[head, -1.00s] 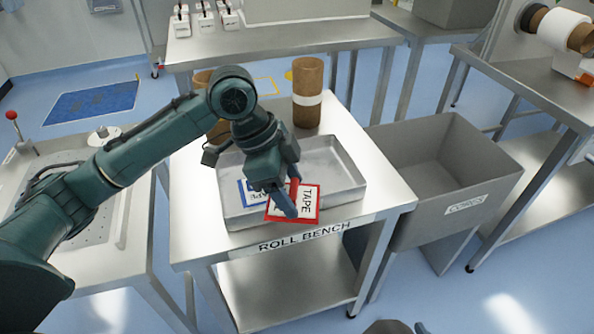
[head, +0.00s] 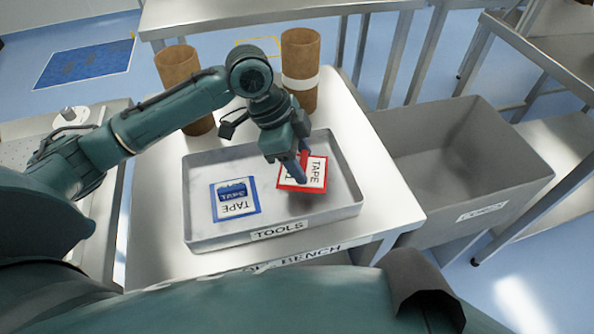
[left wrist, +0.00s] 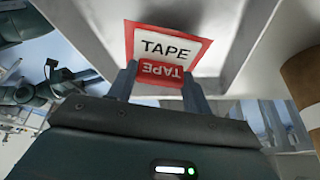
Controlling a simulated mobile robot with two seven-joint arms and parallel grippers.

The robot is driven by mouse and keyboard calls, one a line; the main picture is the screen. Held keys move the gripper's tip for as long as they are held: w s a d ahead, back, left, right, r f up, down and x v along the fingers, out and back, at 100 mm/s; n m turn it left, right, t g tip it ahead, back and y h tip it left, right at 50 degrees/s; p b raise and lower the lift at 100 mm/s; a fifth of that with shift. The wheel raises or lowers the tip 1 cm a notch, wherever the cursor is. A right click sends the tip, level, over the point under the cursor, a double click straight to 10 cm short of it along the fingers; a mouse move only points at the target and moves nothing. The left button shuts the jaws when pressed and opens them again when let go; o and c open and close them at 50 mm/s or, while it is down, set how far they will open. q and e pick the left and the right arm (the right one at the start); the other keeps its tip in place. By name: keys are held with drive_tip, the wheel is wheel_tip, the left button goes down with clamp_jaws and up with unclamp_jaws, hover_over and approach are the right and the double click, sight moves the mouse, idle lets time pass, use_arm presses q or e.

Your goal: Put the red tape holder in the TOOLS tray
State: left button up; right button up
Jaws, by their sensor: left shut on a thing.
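In the left wrist view the red tape holder (left wrist: 168,48) sits between both fingertips (left wrist: 158,85). I cannot tell whether it touches the tray floor. My right gripper is out of view.
The tray stands on the roll bench (head: 385,208). Two brown cardboard cores stand behind it, one at the left (head: 183,90) and one with a white band (head: 300,64). A large grey bin (head: 480,180) is right of the bench. The tray's middle floor looks clear.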

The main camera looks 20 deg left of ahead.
use_arm(q)
drive_tip(key=shift+f, duration=2)
drive_tip(key=o, duration=1.5)
drive_tip(key=p+v, duration=0.1)
drive_tip(key=v, duration=1.1)
drive_tip(key=shift+d+r, duration=0.1)
